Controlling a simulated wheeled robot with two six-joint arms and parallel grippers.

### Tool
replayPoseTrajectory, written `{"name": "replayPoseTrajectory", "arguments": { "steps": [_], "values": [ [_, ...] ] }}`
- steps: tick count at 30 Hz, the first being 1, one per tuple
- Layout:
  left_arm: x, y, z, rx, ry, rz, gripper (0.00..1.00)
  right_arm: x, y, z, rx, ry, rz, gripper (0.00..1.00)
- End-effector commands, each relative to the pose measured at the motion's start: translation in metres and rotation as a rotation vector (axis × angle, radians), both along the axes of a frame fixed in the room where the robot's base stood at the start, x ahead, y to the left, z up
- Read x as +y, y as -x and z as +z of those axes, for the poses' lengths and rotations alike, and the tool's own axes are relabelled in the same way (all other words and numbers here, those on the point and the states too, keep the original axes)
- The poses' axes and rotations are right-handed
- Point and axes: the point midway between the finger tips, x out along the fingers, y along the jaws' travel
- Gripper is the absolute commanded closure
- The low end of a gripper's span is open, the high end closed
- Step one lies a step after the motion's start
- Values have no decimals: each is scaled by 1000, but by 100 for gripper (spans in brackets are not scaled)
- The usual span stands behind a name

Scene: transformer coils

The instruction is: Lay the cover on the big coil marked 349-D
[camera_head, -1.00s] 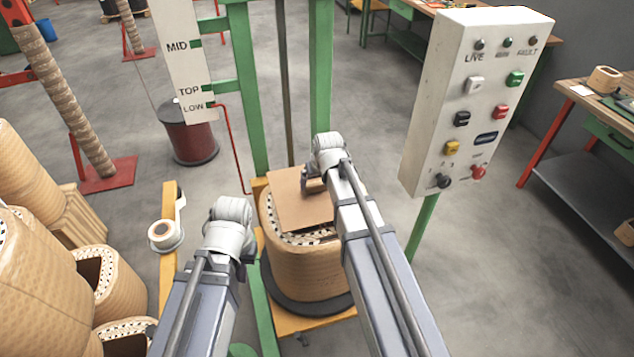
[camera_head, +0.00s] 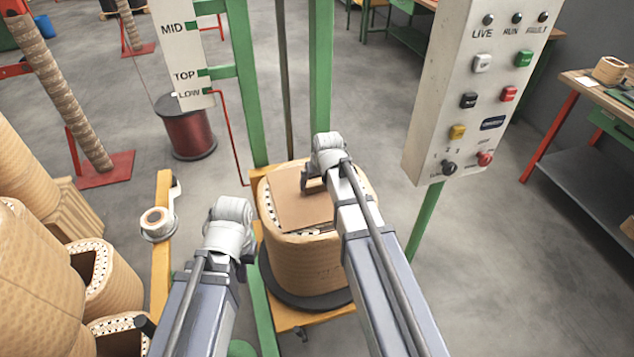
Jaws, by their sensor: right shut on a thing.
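The big coil (camera_head: 305,262) is a tan wrapped winding standing upright on a dark round base on the yellow platform. I cannot read any mark on it. The cover (camera_head: 299,199) is a flat brown board over the coil's top; part of the dotted rim shows around it. Whether it rests fully on the rim is hard to tell. My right gripper (camera_head: 312,184) is shut on the cover near its right edge, its fingertips partly hidden by the wrist. My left gripper (camera_head: 246,262) is left of the coil, apart from it, its fingers mostly hidden behind its wrist.
A green lift frame (camera_head: 320,80) stands right behind the coil. A white control box (camera_head: 470,100) is at the right. Several other coils (camera_head: 110,285) crowd the lower left. A tape roll (camera_head: 154,222) sits by a yellow bar. Open floor lies to the right.

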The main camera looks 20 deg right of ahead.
Motion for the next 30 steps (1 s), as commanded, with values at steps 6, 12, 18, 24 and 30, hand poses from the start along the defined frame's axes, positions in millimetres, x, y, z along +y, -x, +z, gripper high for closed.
{"name": "replayPoseTrajectory", "arguments": {
  "steps": [6,12,18,24,30],
  "values": [
    [0,0,-3,0,0,0,100,0,0,-2,-1,0,0,84],
    [0,0,-6,0,0,0,100,0,0,-5,-1,0,0,84],
    [0,0,-8,0,0,0,100,0,0,-8,-1,0,0,84],
    [0,0,-7,0,0,0,100,0,0,-7,0,0,0,0],
    [0,0,-5,0,0,0,100,0,1,-5,0,0,0,0]
  ]
}}
